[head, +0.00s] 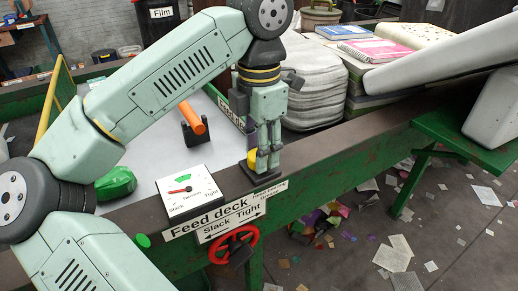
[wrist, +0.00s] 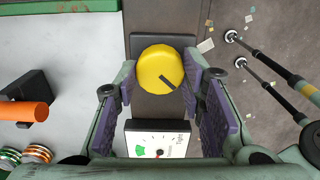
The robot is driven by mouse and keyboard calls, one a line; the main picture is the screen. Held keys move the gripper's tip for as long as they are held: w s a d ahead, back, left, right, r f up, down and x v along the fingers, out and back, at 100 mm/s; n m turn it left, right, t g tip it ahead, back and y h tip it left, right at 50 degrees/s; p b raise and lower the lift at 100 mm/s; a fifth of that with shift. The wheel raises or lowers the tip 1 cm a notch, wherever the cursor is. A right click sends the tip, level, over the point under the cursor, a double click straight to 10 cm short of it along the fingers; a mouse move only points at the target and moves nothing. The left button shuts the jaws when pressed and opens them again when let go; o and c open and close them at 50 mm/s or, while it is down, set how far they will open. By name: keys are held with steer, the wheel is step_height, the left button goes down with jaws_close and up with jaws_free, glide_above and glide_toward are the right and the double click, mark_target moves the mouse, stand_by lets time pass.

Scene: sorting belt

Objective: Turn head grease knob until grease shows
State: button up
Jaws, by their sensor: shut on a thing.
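The yellow grease knob (wrist: 158,66) is round, with a dark pointer mark toward its lower right in the wrist view. It sits on a dark base plate (wrist: 165,107) at the edge of the feed deck. In the head view the knob (head: 251,159) shows only partly, behind my gripper (head: 263,155). My gripper points down and is shut on the knob, with its purple pads (wrist: 208,100) on either side. I cannot make out any grease.
A tension gauge (head: 190,192) with a red needle stands left of the knob. A sign reads "Feed deck" (head: 198,222), with "Slack" and "Tight" arrows above a red handwheel (head: 233,245). An orange handle (head: 192,118) and a green lump (head: 115,183) are farther left.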

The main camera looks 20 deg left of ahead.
stand_by(0.3)
steer(key=o, duration=1.1)
steer(key=shift+o, duration=0.2)
step_height(320, 180, up, 8)
steer(key=shift+f, duration=0.2)
